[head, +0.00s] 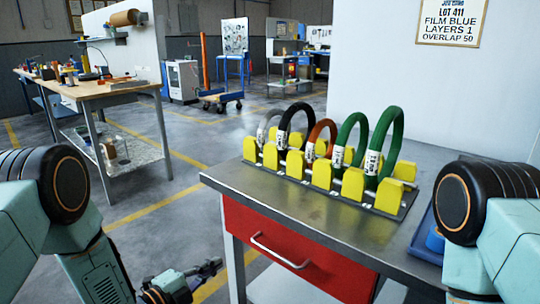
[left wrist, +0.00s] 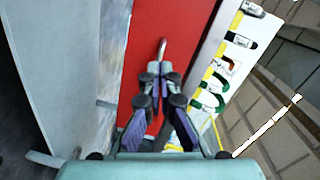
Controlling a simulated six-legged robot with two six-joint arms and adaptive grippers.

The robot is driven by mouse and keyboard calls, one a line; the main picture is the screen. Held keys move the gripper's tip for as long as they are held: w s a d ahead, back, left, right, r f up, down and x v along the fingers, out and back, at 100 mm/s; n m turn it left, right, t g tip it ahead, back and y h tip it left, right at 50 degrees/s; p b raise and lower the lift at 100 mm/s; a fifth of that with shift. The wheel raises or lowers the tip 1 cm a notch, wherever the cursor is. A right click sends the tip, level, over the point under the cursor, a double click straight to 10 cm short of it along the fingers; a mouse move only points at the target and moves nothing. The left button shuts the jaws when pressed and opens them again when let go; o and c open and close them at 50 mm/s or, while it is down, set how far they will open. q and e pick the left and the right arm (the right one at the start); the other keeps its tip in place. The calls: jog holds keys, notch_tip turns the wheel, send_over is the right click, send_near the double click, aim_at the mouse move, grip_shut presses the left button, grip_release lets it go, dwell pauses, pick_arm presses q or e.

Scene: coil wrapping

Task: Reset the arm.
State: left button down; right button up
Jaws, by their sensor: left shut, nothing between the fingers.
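My left gripper (head: 207,270) is low in front of the workbench, left of its red drawer. The left wrist view shows its fingers (left wrist: 160,72) together and empty, in front of the red drawer front (left wrist: 150,45) and its handle. The gap between fingers and handle is hard to judge. My right arm shows at the right edge of the head view, its gripper out of view. Several coils stand upright in a yellow-block rack (head: 382,210) on the bench: a grey one, a black one (head: 283,125), an orange one and two green ones (head: 396,125).
The steel bench top (head: 250,182) is clear in front of the rack. A blue tray (head: 428,240) sits at the bench's right, partly behind my right arm. A sign (head: 450,22) hangs on the wall. A wooden table (head: 90,90) with tools stands far left; open floor lies between.

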pick_arm(q)
jog(key=s+a+f+n+g+y+p, duration=0.1)
jog(key=s+a+f+n+g+y, duration=0.15)
jog(key=s+f+n, duration=0.45)
jog(key=s+a+f+n+g+y, duration=0.2)
jog(key=s+f+n+g+y, duration=0.2)
jog(key=s+f+n, duration=0.3)
jog(key=s+a+r+n+g+y+p, duration=0.1)
jog(key=s+n+g+p, duration=0.1)
jog(key=s, duration=1)
jog(key=s+a+r+n+g+y+p, duration=0.1)
jog(key=s+n+g, duration=0.4)
jog(key=s, duration=0.7)
jog(key=shift+s+a+r+n+y+p, duration=0.3)
jog(key=shift+s+r+n+y+p, duration=0.2)
jog(key=shift+r, duration=0.3)
jog(key=shift+w, duration=0.15)
jog(key=shift+w+d, duration=0.1)
jog(key=shift+w, duration=0.05)
